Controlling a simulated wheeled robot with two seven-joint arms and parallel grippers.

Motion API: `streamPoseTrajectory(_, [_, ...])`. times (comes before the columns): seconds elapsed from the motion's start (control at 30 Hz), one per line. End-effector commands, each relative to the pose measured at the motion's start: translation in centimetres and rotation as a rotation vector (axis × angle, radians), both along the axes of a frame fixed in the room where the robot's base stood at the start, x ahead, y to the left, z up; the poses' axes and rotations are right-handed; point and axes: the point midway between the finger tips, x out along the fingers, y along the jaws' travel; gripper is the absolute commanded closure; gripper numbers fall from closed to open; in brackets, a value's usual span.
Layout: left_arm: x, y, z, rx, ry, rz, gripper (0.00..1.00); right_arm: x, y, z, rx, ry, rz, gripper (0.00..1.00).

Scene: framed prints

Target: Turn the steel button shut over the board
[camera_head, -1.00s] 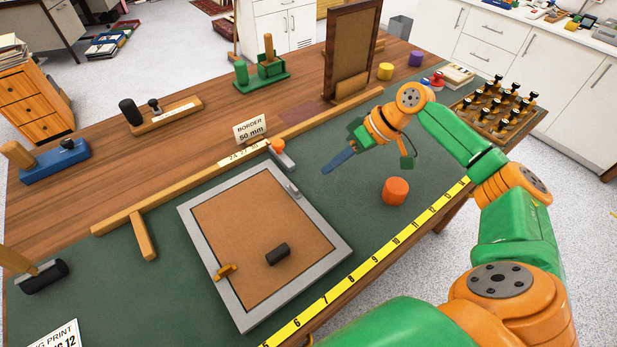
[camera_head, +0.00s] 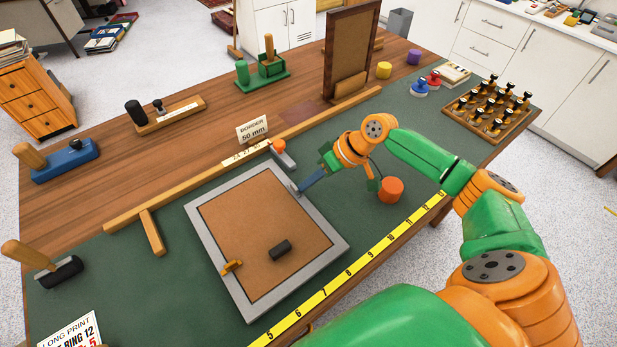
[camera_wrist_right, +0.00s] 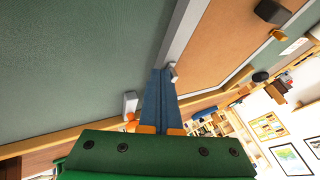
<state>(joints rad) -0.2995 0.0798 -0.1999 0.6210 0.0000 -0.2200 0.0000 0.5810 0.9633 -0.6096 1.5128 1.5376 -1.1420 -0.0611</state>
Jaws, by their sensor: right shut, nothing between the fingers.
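The grey picture frame (camera_head: 222,290) lies face down on the green mat, with a brown board (camera_head: 255,225) inside it. The small steel button (camera_head: 294,190) is on the frame's far right side, partly hidden by my fingers; it also shows in the right wrist view (camera_wrist_right: 173,72). A brass button (camera_head: 231,267) sits at the opposite side, reaching over the board's edge. My right gripper (camera_head: 303,189) is shut and empty, its blue fingertips close beside the steel button; I cannot tell whether they touch. My left gripper is out of view.
A wooden fence (camera_head: 190,188) with an orange-knobbed stop (camera_head: 283,152) runs behind the frame. A black knob (camera_head: 280,250) stands on the board. An orange cylinder (camera_head: 390,190) is near my right wrist. A yellow ruler (camera_head: 350,270) lines the front edge.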

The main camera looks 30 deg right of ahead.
Motion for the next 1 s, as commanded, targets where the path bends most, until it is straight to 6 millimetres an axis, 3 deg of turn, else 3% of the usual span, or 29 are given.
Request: streamPoseTrajectory(1.0, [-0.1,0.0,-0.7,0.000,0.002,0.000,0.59,1.3,-0.9,0.1,0.001,0.000,0.001,1.00])
